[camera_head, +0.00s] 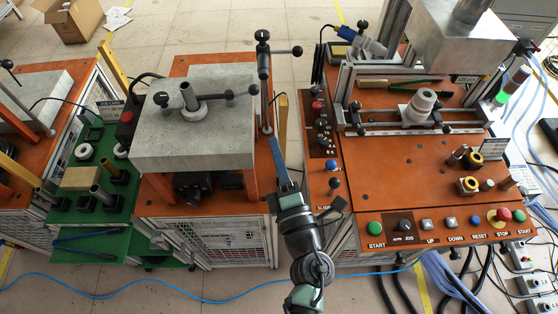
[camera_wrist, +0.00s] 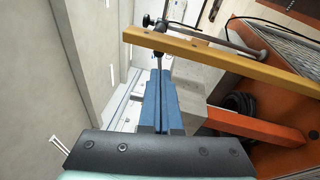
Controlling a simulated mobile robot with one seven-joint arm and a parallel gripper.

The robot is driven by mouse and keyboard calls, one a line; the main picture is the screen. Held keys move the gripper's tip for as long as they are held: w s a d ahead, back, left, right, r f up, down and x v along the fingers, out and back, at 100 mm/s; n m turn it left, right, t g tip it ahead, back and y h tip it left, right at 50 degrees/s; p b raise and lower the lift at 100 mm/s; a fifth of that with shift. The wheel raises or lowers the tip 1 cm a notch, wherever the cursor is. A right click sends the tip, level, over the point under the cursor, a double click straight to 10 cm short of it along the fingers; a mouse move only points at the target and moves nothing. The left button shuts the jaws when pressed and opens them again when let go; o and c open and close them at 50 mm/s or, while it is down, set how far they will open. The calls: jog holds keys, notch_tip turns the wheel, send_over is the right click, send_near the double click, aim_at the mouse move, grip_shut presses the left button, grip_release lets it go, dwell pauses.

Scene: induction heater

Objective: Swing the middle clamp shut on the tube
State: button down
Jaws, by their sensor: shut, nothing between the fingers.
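On the middle machine, a grey block (camera_head: 225,140) carries a short upright grey tube (camera_head: 188,98) with black-knobbed handles around it. An upright clamp post (camera_head: 265,85) with a black top and a side lever (camera_head: 285,51) stands at the block's right edge. I cannot tell which of these parts is the middle clamp, or whether it is open. My gripper (camera_head: 275,142) is near the foot of that post, with its blue fingers together and empty. In the wrist view the fingers (camera_wrist: 162,75) point at a rod with black knobs (camera_wrist: 158,25); contact cannot be told.
A yellow post (camera_wrist: 220,50) crosses just beyond my fingers in the wrist view. The right machine has an orange control panel (camera_head: 430,190) with several buttons. A green bench (camera_head: 100,180) stands at the left. Floor shows between the machines, with a blue cable (camera_head: 150,282) in front.

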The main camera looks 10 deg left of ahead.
jog(key=shift+v, duration=1.25)
jog(key=w+d+r+m+t+h, duration=0.1)
jog(key=d+r+m+t+h, duration=0.3)
jog(key=r, duration=0.6)
jog(key=w+d+r+m+t+h, duration=0.15)
jog(key=r+m, duration=0.35)
jog(key=r, duration=0.6)
jog(key=w+d+r+m+t+h, duration=0.25)
jog(key=r+m+h, duration=0.2)
jog(key=r, duration=0.55)
jog(key=s+a+r+m+y, duration=0.1)
jog(key=s+r+m, duration=0.4)
jog(key=r, duration=0.5)
jog(key=s+a+r+m+t, duration=0.1)
jog(key=s+r+m, duration=0.5)
jog(key=r, duration=0.5)
jog(key=shift+s+r+t+y, duration=0.3)
jog(key=shift+s+y, duration=0.1)
jog(key=shift+a, duration=0.1)
